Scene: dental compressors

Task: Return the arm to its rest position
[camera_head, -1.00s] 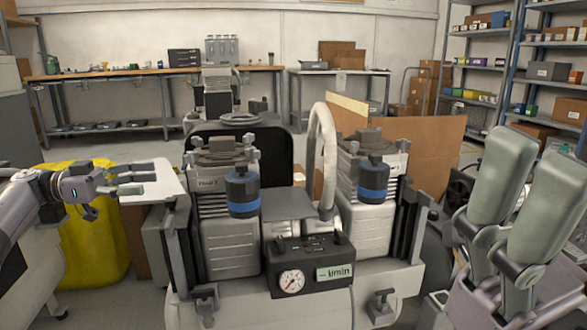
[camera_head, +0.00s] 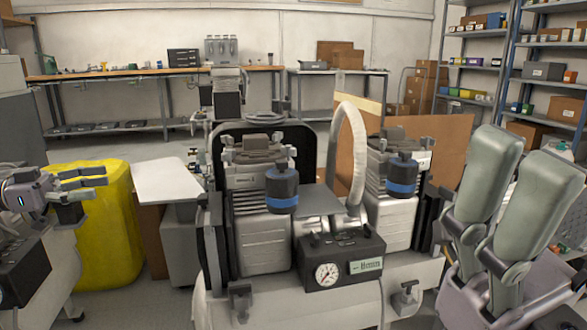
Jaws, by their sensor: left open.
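My left gripper (camera_head: 92,177) is at the left edge of the head view, in front of the yellow bin. Its fingers point right, are apart and hold nothing. It is well to the left of the dental compressor (camera_head: 262,245) and does not touch it. The compressor has two grey motor heads with blue-banded dark filters (camera_head: 281,190) and (camera_head: 402,177), a pale looped hose (camera_head: 350,150) and a gauge box (camera_head: 340,262) at the front. My right gripper is not in view.
A yellow bin (camera_head: 105,235) and a white tabletop (camera_head: 166,182) stand left of the compressor. Green-grey padded supports (camera_head: 487,180) stand at the right. A workbench (camera_head: 150,72) runs along the back wall, and shelves (camera_head: 545,70) stand at the back right. Bare floor shows behind the yellow bin.

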